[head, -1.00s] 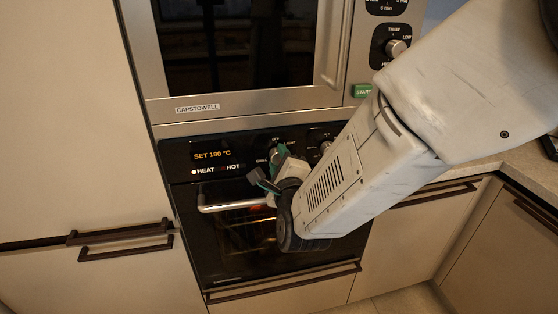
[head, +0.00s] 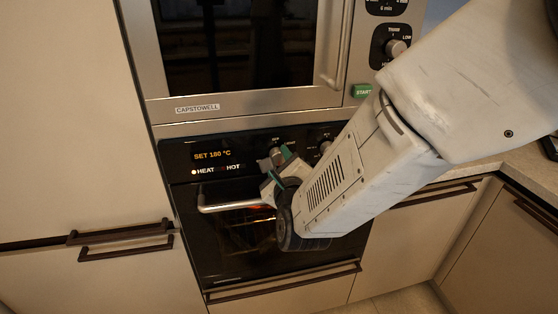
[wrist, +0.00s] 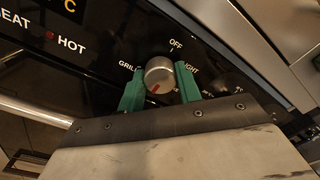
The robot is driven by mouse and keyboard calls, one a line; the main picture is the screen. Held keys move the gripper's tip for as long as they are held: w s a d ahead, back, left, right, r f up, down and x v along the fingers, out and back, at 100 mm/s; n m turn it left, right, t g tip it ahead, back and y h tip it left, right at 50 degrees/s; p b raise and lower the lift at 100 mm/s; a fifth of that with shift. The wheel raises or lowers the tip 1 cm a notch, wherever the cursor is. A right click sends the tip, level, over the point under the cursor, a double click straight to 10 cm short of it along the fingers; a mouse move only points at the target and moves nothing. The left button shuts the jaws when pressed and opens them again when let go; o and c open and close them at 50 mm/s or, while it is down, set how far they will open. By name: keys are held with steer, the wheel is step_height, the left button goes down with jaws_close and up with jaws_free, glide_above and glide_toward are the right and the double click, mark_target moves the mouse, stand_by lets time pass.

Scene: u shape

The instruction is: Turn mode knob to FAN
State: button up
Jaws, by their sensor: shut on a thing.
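The mode knob (wrist: 160,72) is a round silver dial on the black oven panel. Its red mark points down and slightly left in the wrist view. OFF is readable above it, GRILL at left, and a partly covered LIGHT at right. Labels below are hidden by my gripper, and I cannot read FAN. My gripper (wrist: 160,86) has one green finger on each side of the knob and is shut on it. In the head view my gripper (head: 277,160) is at the panel, largely covering the knob.
The oven display (head: 212,155) reads SET 180 °C. The oven door handle (head: 228,206) lies just below my gripper. A second panel knob (head: 326,147) is close at right. A microwave (head: 240,50) with a green START button (head: 363,91) is above.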

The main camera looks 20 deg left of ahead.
steer(key=shift+f, duration=0.1)
steer(key=o, duration=1)
steer(key=shift+s, duration=0.1)
steer(key=v, duration=0.7)
steer(key=shift+s+d, duration=0.15)
steer(key=shift+s, duration=0.15)
